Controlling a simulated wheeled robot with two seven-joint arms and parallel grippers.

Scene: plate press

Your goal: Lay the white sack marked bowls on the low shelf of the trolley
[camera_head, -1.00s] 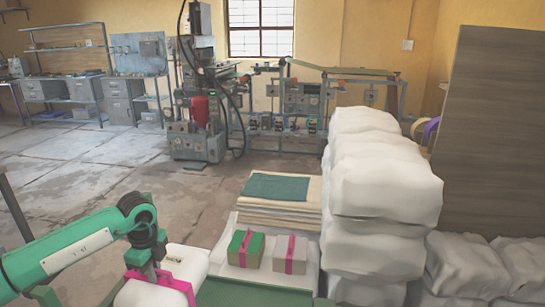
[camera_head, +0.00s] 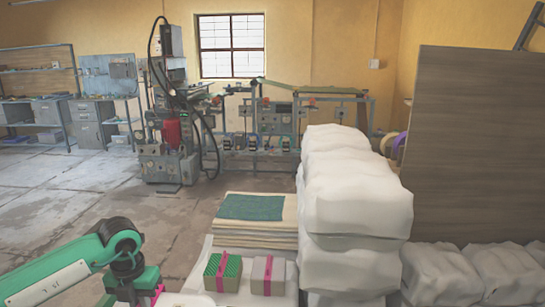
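My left gripper (camera_head: 138,294) is at the bottom left, its arm reaching in from the left edge. Its fingertips are cut off by the lower edge, beside a pink strap (camera_head: 158,293). A strip of the white sack (camera_head: 183,300) shows right of the strap, also cut off; its marking is out of view. The gripper appears shut on the sack by this strap. My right gripper is not in view. I cannot make out the trolley or its low shelf.
A green box (camera_head: 222,272) and a grey box (camera_head: 268,275), both pink-strapped, sit right of the gripper. Behind them is a stack of folded sheets (camera_head: 245,240). A tall pile of white sacks (camera_head: 355,200) stands right. Open floor (camera_head: 60,205) lies left, before a machine (camera_head: 172,145).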

